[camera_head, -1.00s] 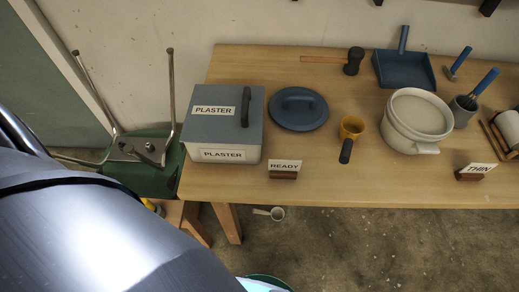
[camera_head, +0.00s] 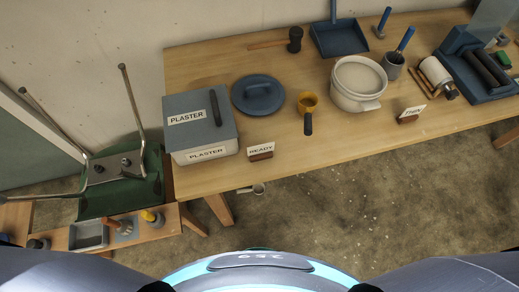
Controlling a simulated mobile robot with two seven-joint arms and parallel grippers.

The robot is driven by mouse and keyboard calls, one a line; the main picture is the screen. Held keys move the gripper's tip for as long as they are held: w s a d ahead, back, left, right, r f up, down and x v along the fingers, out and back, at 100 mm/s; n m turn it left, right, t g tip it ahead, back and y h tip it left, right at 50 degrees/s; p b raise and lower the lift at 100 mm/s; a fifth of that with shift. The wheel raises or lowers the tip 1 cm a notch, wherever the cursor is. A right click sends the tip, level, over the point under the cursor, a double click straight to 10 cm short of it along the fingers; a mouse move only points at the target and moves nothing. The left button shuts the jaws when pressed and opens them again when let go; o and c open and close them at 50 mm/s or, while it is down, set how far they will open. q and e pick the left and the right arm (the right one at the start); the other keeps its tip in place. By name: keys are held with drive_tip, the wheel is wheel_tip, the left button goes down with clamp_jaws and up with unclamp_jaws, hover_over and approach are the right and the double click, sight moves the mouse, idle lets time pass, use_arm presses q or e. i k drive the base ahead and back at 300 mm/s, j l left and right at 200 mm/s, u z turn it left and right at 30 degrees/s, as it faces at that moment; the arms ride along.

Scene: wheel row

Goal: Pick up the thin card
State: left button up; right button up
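The thin card (camera_head: 411,111) is a small white card lettered THIN, standing in a brown wooden holder near the front edge of the table, right of the white pot. A similar card lettered READY (camera_head: 261,150) stands in its own holder further left, beside the plaster box. Neither of my grippers shows in the head view; only parts of my own body are along the bottom edge.
On the table (camera_head: 225,178) are a grey plaster box (camera_head: 201,128), a blue lid (camera_head: 258,94), a yellow scoop (camera_head: 308,108), a white pot (camera_head: 358,85) and a blue dustpan (camera_head: 339,37). An upturned green chair (camera_head: 121,190) rests at the left. Floor in front is open.

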sight(410, 115)
drive_tip(key=z, duration=1.4)
